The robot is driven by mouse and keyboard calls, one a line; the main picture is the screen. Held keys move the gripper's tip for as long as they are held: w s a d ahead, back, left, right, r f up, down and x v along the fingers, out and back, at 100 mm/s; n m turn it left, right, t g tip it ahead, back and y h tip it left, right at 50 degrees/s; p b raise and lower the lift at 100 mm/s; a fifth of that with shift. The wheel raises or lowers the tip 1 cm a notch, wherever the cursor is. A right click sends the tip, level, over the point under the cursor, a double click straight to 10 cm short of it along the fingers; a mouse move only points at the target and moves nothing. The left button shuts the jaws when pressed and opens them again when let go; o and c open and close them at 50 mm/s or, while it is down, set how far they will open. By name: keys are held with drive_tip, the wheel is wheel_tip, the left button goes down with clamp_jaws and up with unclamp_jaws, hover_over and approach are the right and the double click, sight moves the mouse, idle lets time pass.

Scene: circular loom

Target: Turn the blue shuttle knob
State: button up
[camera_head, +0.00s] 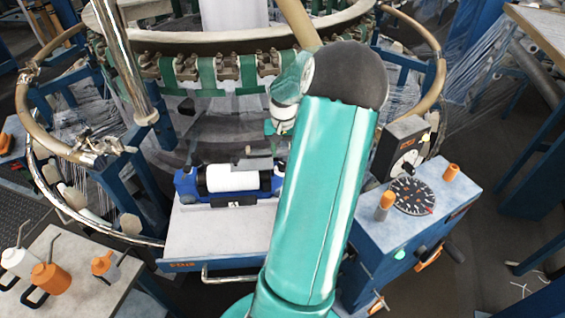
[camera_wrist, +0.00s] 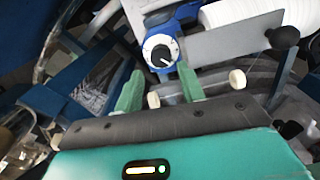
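The blue shuttle (camera_head: 186,186) carries a white spool (camera_head: 232,178) and sits on a pale tray below the loom ring. In the wrist view, the shuttle's blue end (camera_wrist: 160,27) shows a round white knob face (camera_wrist: 160,50) with a dark pointer bar. I cannot make out the knob in the head view. My gripper (camera_wrist: 159,76) has its two green fingers spread apart with nothing between them. The knob appears beyond the fingertips, between them in the picture, and apart from them. In the head view, my gripper (camera_head: 277,128) is above and behind the shuttle's right end, partly hidden by my arm.
A grey plate (camera_wrist: 230,40) with a black ball knob (camera_wrist: 283,36) is close to the right finger. A blue control box (camera_head: 440,185) with a dial (camera_head: 412,196) stands to the right. A table (camera_head: 75,265) with orange and white containers is at lower left.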

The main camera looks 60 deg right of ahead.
sight(284, 164)
wheel_tip(284, 164, down, 6)
drive_tip(key=shift+r, duration=0.1)
drive_tip(key=c, duration=0.7)
drive_tip(key=shift+n, duration=0.4)
drive_tip(key=n, duration=0.4)
drive_tip(key=shift+d+n, duration=0.1)
drive_tip(key=shift+n, duration=2.3)
